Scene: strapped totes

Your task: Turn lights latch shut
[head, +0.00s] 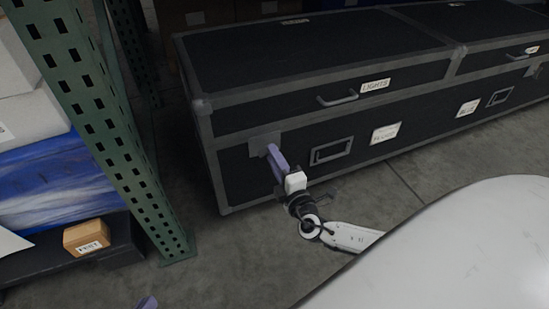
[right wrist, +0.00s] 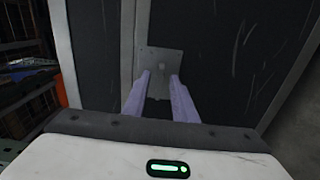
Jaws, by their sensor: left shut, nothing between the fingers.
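The lights case (head: 320,85) is a long black case with grey edging, a LIGHTS label (head: 375,85) on its lid, and its lid down. A grey latch plate (head: 263,141) sits near the front's left end, partly hidden by my right gripper (head: 272,152). In the right wrist view, the latch plate (right wrist: 160,62) with a small round middle lies just beyond the fingertips. The purple fingers of my right gripper (right wrist: 159,74) stand apart around a dark gap. I cannot tell whether they touch the latch. Only a purple tip of my left gripper (head: 147,302) shows, low and left.
A green perforated rack post (head: 110,120) stands left of the case. A shelf there holds a small brown box (head: 87,237) and a blue-wrapped load (head: 50,185). A recessed handle (head: 331,151) is right of the latch. Grey floor lies clear before the case.

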